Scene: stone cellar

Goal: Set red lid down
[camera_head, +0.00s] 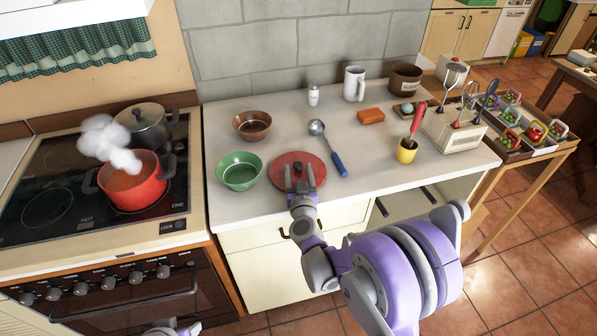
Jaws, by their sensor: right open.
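The red lid (314,163) lies flat on the pale counter (265,205), with a dark knob (298,169) at its middle. My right gripper (299,180) is at the lid's knob, its fingers open on either side; whether they touch the knob I cannot tell. The red pot (133,187) stands uncovered and steaming on the black stove (50,210). Part of my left gripper (172,329) shows at the bottom edge, over the floor in front of the oven; its jaws are not clear.
A green bowl (239,172) sits close to the lid's left, with a brown bowl (253,124) behind it. A blue-handled ladle (328,147) lies to the right. A yellow cup (406,151) and a utensil holder (453,131) stand farther right. The counter's front right is clear.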

